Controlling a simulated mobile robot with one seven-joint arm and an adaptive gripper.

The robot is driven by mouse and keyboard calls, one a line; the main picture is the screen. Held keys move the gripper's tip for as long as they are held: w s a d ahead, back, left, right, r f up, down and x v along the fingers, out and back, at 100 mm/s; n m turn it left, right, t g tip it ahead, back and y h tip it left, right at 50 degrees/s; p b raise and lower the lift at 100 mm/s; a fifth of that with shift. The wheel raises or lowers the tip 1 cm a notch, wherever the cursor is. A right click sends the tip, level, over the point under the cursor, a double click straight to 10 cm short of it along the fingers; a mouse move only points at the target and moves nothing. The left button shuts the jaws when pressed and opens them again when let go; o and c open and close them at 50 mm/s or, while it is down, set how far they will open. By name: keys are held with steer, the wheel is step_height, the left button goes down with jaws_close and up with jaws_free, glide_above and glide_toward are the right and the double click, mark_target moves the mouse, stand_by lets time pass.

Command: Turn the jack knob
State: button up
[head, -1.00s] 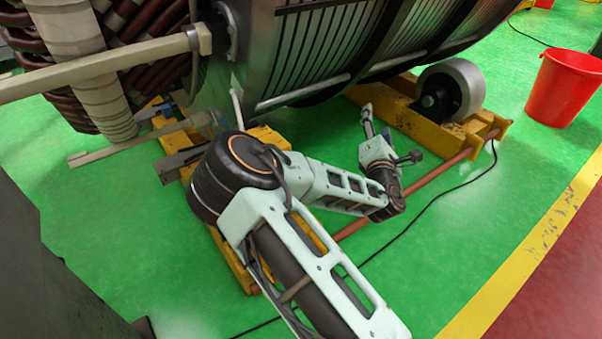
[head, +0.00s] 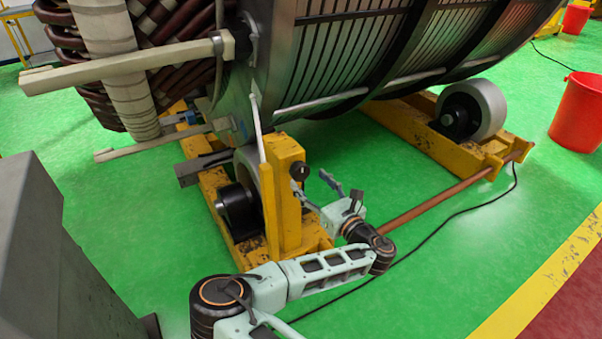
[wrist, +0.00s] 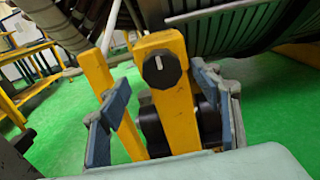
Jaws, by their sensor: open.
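The jack knob (head: 299,170) is a black round knob on the face of a yellow jack post (head: 288,150), beside the lower left of the stator. In the wrist view the knob (wrist: 161,69) is dark with a pale mark, near the top of the yellow post. My gripper (head: 312,187) is open and empty, just to the right of the post and slightly lower than the knob. In the wrist view its two blue-grey fingers (wrist: 162,84) stand wide on either side of the post. The knob shows between them, apart from both.
The large stator (head: 345,60) hangs over the work area. A slanted yellow lever (head: 266,165) stands just left of the knob's post. A grey roller (head: 474,108) sits on a yellow frame, with a copper-coloured rod (head: 440,188) in front.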

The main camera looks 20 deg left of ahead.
mark_target(302, 172)
steer(key=b+x, duration=0.1)
steer(key=x, duration=0.5)
steer(key=shift+w, duration=0.1)
steer(key=shift+c, duration=0.3)
steer(key=c, duration=1.1)
steer(key=shift+m, duration=0.3)
